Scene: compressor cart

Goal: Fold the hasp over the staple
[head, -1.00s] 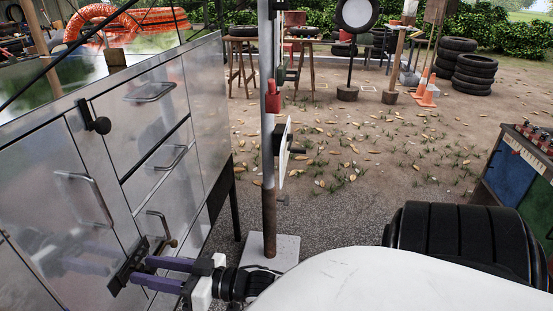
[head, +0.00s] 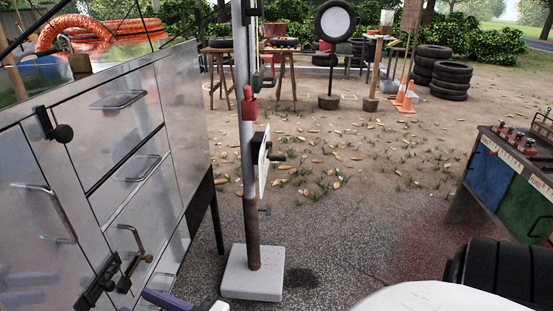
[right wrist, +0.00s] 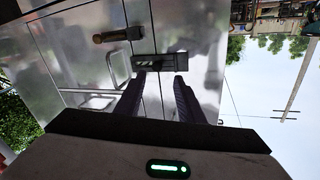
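The black hasp (head: 98,283) is on the front of the metal cabinet, at the lower left in the head view. In the right wrist view the dark hasp plate (right wrist: 172,62) lies just beyond the fingertips, near a panel seam. I cannot make out the staple separately, nor whether the strap lies over it. My right gripper (right wrist: 157,84) is open, its two purple fingers apart with nothing visible between them. In the head view a purple finger shows at the bottom edge, right of the hasp and apart from it. My left gripper is not in view.
The cabinet (head: 180,140) has several bar handles and a black round-ended latch (head: 58,128). A brass-ended fitting (right wrist: 117,35) sits near the hasp. A pole on a pale block (head: 252,285) stands right of the cabinet. Gravel between pole and right-hand cart (head: 490,170) is open.

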